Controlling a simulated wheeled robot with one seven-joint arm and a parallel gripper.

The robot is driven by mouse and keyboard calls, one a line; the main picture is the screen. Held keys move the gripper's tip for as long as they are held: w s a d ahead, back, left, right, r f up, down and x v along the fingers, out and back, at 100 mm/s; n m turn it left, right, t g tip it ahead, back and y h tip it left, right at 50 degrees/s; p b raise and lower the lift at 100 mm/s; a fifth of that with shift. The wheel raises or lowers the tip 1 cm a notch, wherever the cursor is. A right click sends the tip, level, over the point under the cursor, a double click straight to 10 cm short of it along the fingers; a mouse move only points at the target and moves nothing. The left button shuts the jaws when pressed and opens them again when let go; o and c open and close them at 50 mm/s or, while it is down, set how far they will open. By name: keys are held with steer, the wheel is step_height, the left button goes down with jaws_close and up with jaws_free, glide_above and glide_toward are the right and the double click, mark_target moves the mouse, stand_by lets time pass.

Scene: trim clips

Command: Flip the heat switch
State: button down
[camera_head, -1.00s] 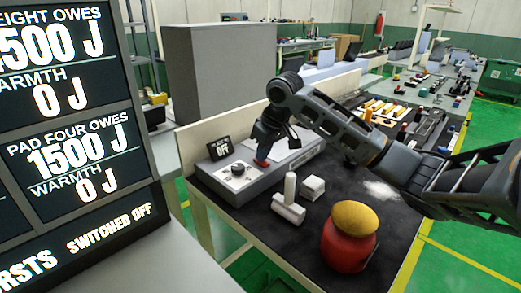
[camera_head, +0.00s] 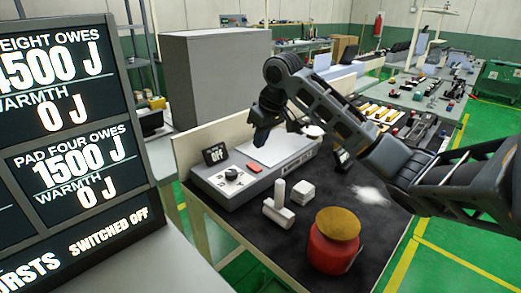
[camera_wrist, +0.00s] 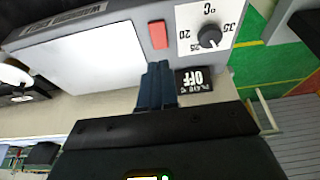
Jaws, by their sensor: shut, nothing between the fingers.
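The heat switch (camera_head: 254,168) is a small red rocker on the front of a grey hotplate unit (camera_head: 225,196), between the dial (camera_head: 232,175) and the pale plate (camera_head: 279,149). It also shows in the wrist view (camera_wrist: 158,35), just beyond my fingertips. My gripper (camera_head: 262,141) is shut and empty, pointing down above the switch and apart from it. Its dark blue fingers (camera_wrist: 158,72) are together in the wrist view. The small display (camera_head: 215,153) behind the dial reads OFF. I cannot tell which way the rocker is tilted.
A white T-shaped piece (camera_head: 278,207) and white blocks (camera_head: 302,192) stand in front of the unit. A red pot with a yellow top (camera_head: 334,243) is nearer. A large board (camera_head: 75,120) at left reads "SWITCHED OFF" at its bottom. A low panel (camera_head: 205,142) runs behind the unit.

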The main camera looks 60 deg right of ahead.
steer(key=v, duration=0.6)
steer(key=shift+s, duration=0.2)
steer(key=shift+b, duration=0.3)
